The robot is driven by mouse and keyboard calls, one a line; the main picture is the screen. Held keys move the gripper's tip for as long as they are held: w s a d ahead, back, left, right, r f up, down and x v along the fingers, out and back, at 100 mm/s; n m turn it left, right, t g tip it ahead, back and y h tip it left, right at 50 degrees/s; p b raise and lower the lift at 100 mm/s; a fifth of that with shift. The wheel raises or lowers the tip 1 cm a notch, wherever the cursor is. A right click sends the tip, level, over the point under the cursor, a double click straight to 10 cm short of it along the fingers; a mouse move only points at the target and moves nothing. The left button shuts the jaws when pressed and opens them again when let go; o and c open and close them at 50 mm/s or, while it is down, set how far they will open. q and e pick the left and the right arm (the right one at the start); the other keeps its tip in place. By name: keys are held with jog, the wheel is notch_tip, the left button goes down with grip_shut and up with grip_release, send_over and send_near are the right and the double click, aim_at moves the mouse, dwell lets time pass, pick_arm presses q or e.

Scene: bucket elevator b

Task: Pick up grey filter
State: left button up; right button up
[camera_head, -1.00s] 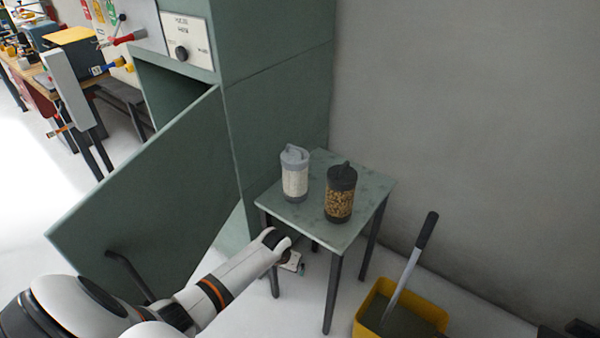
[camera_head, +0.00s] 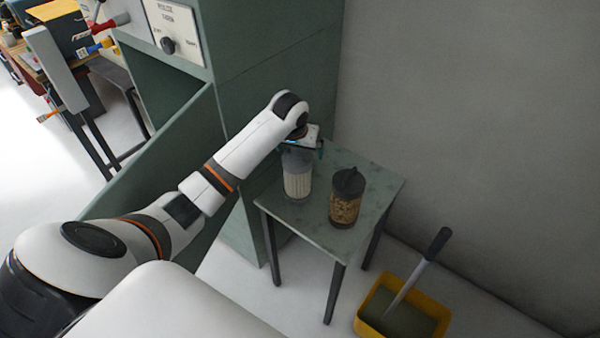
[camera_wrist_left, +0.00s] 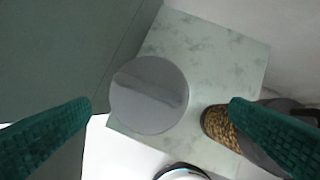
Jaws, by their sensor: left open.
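The grey filter (camera_head: 297,183) stands upright on the small green table (camera_head: 318,229). It has a pale pleated body, and its grey top is mostly hidden by my left gripper in the head view. In the left wrist view its round grey lid with a raised bar handle (camera_wrist_left: 149,95) lies between my fingers. My left gripper (camera_head: 303,146) is above the filter, open and empty, its green fingers apart on either side of the lid in the wrist view (camera_wrist_left: 160,118). My right gripper is not in view.
A dark-capped filter with brown grainy filling (camera_head: 345,200) stands close to the right on the same table. A green cabinet (camera_head: 262,105) with an open door is at the left. A yellow bin (camera_head: 402,309) with a handled tool stands on the floor.

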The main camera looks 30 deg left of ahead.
aim_at(297, 158)
pick_arm(q)
jog(key=shift+a+x, duration=0.2)
jog(key=shift+x, duration=1.05)
jog(key=f, duration=0.1)
jog(key=a+f, duration=0.1)
jog(key=f, duration=0.1)
jog(key=w+f+p, duration=0.1)
jog(key=shift+a+f, duration=0.15)
jog(key=shift+f, duration=0.3)
jog(key=shift+w+f, duration=0.2)
jog(key=shift+f, duration=0.2)
jog(key=c, duration=1.5)
jog(key=shift+c, duration=0.3)
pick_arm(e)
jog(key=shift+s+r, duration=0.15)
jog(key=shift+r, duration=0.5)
pick_arm(q)
jog(key=shift+w+r, duration=0.1)
